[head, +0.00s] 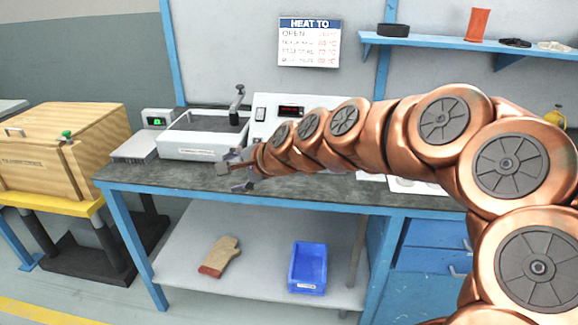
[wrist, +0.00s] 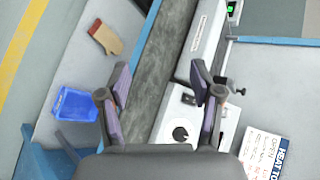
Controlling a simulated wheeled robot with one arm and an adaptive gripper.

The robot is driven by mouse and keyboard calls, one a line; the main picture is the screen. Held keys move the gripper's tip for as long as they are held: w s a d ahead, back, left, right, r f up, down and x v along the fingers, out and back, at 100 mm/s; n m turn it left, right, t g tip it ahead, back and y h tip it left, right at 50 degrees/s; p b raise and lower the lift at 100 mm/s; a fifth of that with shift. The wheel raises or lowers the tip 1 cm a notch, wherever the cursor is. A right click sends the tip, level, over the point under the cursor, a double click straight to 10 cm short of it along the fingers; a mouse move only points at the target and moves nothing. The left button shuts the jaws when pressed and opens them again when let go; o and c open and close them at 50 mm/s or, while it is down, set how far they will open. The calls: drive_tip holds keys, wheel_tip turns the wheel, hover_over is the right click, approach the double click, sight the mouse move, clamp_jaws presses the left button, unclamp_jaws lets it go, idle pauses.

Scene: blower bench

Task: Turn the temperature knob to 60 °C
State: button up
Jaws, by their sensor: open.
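The temperature knob (wrist: 180,134) shows in the wrist view as a small round dial on a white control unit (wrist: 195,122); its setting is too small to read. The same unit (head: 262,108), with a red-lit display (head: 291,111), shows in the head view behind my arm, which hides its lower front and the knob. My gripper (head: 238,172) is open and empty above the front part of the bench. Neither finger visibly touches the knob.
A white box with a lever (head: 205,135) stands left of the unit, beside a green-lit device (head: 155,118). A "HEAT TO" sign (head: 309,42) hangs on the wall. A glove (head: 220,257) and blue bin (head: 308,267) lie on the lower shelf. Bare bench top (head: 150,176) lies front left.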

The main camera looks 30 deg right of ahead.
drive_tip(key=w+d+f+m+t+h+b, duration=0.25)
drive_tip(key=d+m, duration=0.35)
drive_tip(key=d, duration=0.5)
drive_tip(key=w+d+f+m+t+h+b, duration=0.15)
drive_tip(key=w+d+m+h+b, duration=0.35)
drive_tip(key=d, duration=0.6)
drive_tip(key=shift+m+y, duration=0.7)
drive_tip(key=shift+y, duration=0.25)
drive_tip(key=shift+p+x, duration=0.45)
drive_tip(key=shift+x, duration=2.15)
drive_tip(key=shift+a+f, duration=0.1)
drive_tip(key=shift+c, duration=0.3)
drive_tip(key=shift+s, duration=0.1)
drive_tip(key=c, duration=1.1)
drive_tip(key=shift+n, duration=0.3)
